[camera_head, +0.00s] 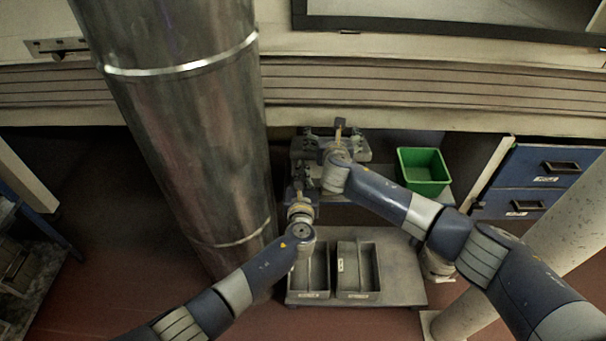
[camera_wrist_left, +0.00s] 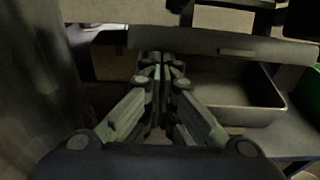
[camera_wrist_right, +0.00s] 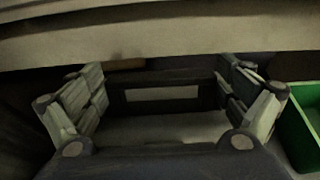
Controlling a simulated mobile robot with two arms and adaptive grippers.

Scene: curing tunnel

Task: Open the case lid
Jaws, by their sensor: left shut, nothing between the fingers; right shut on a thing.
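The case (camera_head: 322,194) stands at the back of the work surface and is largely covered by my arms. In the left wrist view its grey hollow inside (camera_wrist_left: 230,92) shows under the long edge of the lid (camera_wrist_left: 225,42), so the lid appears partly raised. My right gripper (camera_head: 334,138) is above the lid. In the right wrist view its fingers are wide apart, with a dark frame-like part of the lid (camera_wrist_right: 165,94) between them. My left gripper (camera_head: 299,177) is shut and empty at the left of the case; its fingertips (camera_wrist_left: 161,62) are close to the lid edge.
A green bin (camera_head: 423,171) stands right of the case. Two grey trays (camera_head: 357,294) sit on a grey surface (camera_head: 405,270) nearer me. A large metal duct (camera_head: 190,120) rises close on the left. A ledge (camera_head: 430,115) runs behind. Blue drawers (camera_head: 540,180) are at the right.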

